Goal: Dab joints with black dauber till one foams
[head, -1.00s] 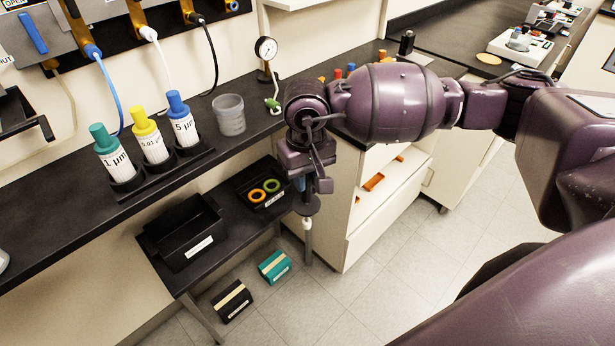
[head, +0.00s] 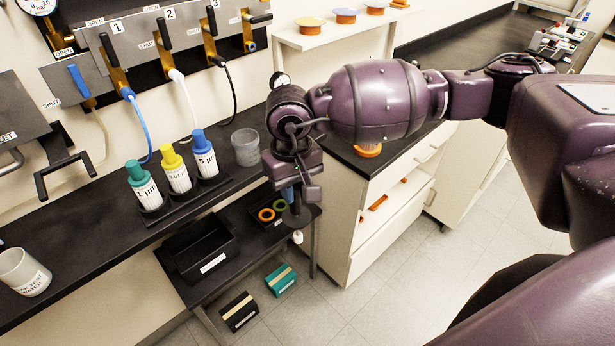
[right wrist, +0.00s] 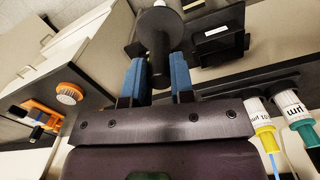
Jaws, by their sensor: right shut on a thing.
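My right gripper (head: 292,192) is shut on the black dauber (head: 296,217), held upright with its white tip pointing down, in front of the bench. In the right wrist view the dauber's round black flange (right wrist: 160,28) stands beyond the two blue fingers, its white tip at the top edge. Upper left in the head view is a grey panel with levers numbered 1, 2 and 3. Below them, hose joints join a blue hose (head: 141,118), a white hose (head: 186,97) and a black hose (head: 231,85). No foam shows on them. My left gripper is out of view.
Three capped filter bottles stand in a black rack (head: 184,199) on the bench, beside a clear cup (head: 245,148). A labelled white beaker (head: 24,273) stands at left. A low shelf holds a black bin (head: 197,250). Two boxes lie on the floor.

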